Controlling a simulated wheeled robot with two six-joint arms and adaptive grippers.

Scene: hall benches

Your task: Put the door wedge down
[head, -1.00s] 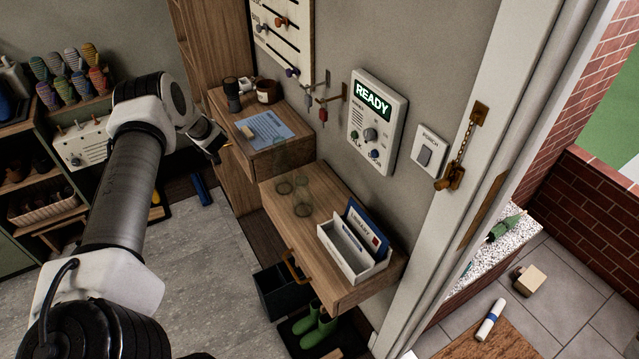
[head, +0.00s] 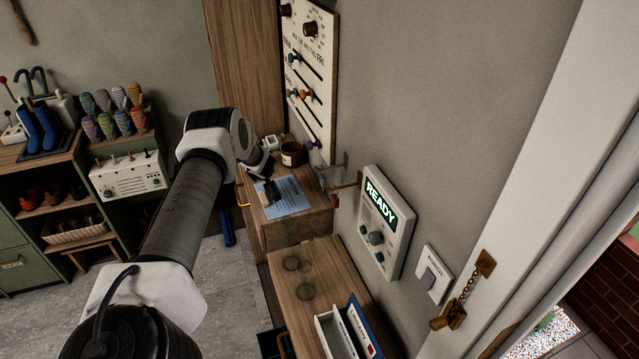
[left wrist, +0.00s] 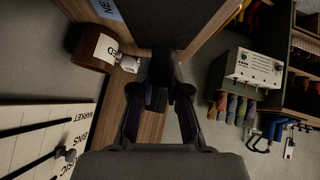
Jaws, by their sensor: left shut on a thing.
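My left gripper (head: 270,183) is over the small wooden cabinet top (head: 308,226), above a blue printed sheet (head: 290,196). In the left wrist view the gripper (left wrist: 168,92) is shut on a dark thing (left wrist: 161,70), which I take to be the door wedge. The fingers and the dark background hide most of its shape. I cannot tell whether it touches the sheet or the wood. My right gripper is not in view.
A brown labelled pot (head: 292,154) and a small white item (head: 273,142) stand behind the gripper. A nearer wooden top (head: 330,266) holds clear glasses and a white tray (head: 332,336).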

